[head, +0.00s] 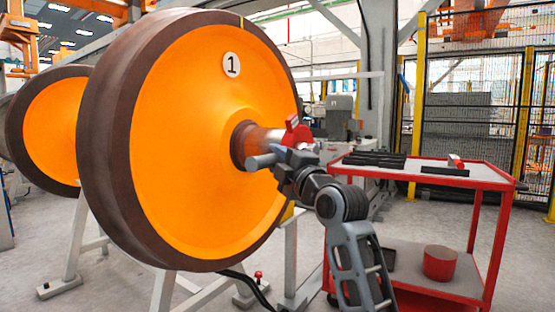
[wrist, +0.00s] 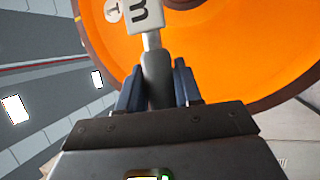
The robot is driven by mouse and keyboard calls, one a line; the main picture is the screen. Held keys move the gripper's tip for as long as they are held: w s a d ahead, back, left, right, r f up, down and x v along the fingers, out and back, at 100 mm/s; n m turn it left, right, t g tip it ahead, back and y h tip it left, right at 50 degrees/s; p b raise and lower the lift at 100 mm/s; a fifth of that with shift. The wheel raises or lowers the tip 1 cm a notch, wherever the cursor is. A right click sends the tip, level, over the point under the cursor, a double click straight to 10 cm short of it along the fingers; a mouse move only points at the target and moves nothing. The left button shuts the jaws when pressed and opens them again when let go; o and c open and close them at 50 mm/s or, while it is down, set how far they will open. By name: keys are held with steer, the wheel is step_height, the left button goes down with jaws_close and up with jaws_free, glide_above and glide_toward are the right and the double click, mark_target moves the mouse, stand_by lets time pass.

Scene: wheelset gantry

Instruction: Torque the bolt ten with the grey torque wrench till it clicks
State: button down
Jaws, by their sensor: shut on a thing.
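My gripper (head: 283,164) is in front of the orange wheel, near the axle end, at the middle of the head view. In the wrist view the two blue fingers of my gripper (wrist: 158,88) are shut on the dark grey handle of the grey torque wrench (wrist: 157,75). The handle runs on through a thin shaft to a light grey block with a dark marking, cut off by the top edge. A grey rod end, likely the wrench (head: 262,162), sticks out left of my gripper in the head view. I cannot make out bolt ten.
The orange wheel (head: 190,130) with a dark rim bears a round "1" label (head: 231,65). A red part (head: 296,131) shows by the axle end. A red trolley (head: 490,181) at the right holds black trays (head: 375,160) and a red pot (head: 439,262).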

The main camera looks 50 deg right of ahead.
step_height(320, 180, up, 3)
steer(key=m+p, duration=0.1)
steer(key=p, duration=0.4)
steer(key=shift+d+r+m+g, duration=0.1)
steer(key=shift+r+m+g, duration=0.05)
steer(key=shift+m+g, duration=0.2)
steer(key=shift+r+m+p, duration=0.2)
steer(key=shift+m+p, duration=0.05)
steer(key=shift+p, duration=0.35)
steer(key=shift+f, duration=0.15)
steer(key=r+m+p, duration=0.1)
steer(key=p, duration=0.1)
steer(key=r+g+p, duration=0.1)
steer(key=r+p, duration=0.1)
steer(key=p, duration=0.1)
steer(key=shift+d+r+m, duration=0.15)
steer(key=shift+d+m, duration=0.25)
steer(key=shift+d+r+m+g+h+p, duration=0.1)
steer(key=shift+r+m+g+h+p, duration=0.15)
steer(key=shift+p, duration=0.55)
steer(key=shift+f, duration=0.15)
